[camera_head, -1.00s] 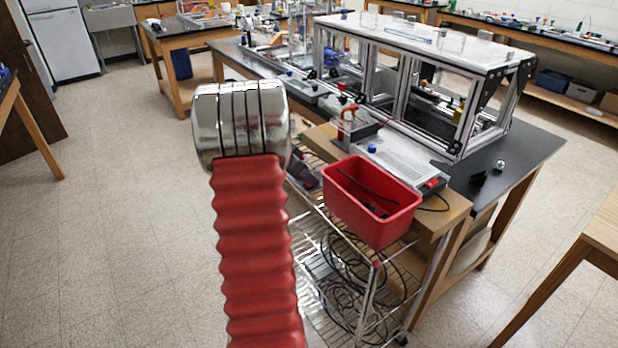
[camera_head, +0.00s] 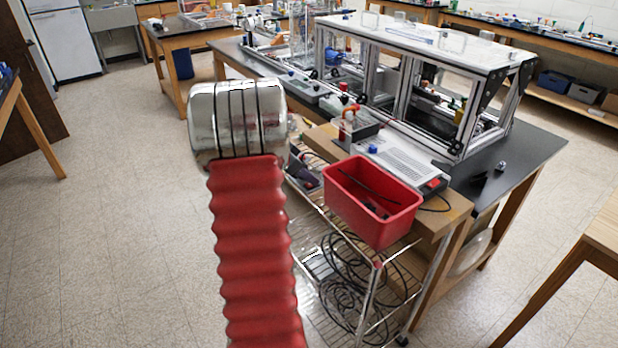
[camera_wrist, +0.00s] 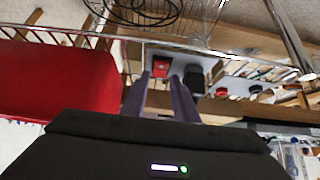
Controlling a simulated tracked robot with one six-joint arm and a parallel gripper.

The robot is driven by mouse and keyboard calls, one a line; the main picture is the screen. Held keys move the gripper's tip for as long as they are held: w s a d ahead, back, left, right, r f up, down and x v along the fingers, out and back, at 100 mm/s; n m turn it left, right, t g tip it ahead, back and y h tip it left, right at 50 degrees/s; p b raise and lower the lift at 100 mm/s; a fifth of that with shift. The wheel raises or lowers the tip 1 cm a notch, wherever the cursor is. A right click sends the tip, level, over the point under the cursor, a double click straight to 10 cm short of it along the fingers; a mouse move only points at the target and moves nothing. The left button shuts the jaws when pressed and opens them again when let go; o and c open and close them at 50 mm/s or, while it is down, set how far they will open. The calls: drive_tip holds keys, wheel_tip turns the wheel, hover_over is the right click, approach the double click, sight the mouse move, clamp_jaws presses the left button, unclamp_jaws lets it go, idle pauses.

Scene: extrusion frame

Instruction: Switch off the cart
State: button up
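The wire-shelf cart (camera_head: 366,305) stands at the end of the dark-topped bench in the head view. Coiled black cables lie on its shelf. A small red switch-like part (camera_head: 434,184) sits on the end of a white device beside the red bin. In the head view my arm hides part of the cart, and my gripper is not visible.
A red bin (camera_head: 345,202) sits above the cart and fills the left of the wrist view (camera_wrist: 60,82). A black block (camera_wrist: 194,79) is beside the red square part. An aluminium frame (camera_head: 457,120) stands on the bench. Floor at left is clear.

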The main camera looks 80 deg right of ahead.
drive_tip(key=v, duration=1.2)
drive_tip(key=shift+a+r, duration=0.2)
drive_tip(key=shift+w, duration=0.15)
drive_tip(key=w+a+f+n+t+y, duration=0.1)
drive_tip(key=a+f+n+y, duration=0.1)
drive_tip(key=a+f+n, duration=0.35)
drive_tip(key=w+a+r+n+t, duration=0.1)
drive_tip(key=w+a+n+t, duration=0.2)
drive_tip(key=a, duration=0.5)
drive_tip(key=w+a+r+n, duration=0.25)
drive_tip(key=a+n, duration=0.25)
drive_tip(key=a, duration=0.3)
drive_tip(key=w+a+n+t, duration=0.2)
drive_tip(key=w+a+n, duration=0.2)
drive_tip(key=a, duration=0.5)
drive_tip(key=a+r+n+t+y, duration=0.2)
drive_tip(key=a+r+n, duration=0.1)
drive_tip(key=a, duration=1)
drive_tip(key=s+a+r+n+t+y, duration=0.1)
drive_tip(key=a+n, duration=0.4)
drive_tip(key=a, duration=0.9)
drive_tip(key=shift+a+r+n+t+y, duration=0.3)
drive_tip(key=shift+r+n+t+y, duration=0.1)
drive_tip(key=shift+r+t, duration=0.55)
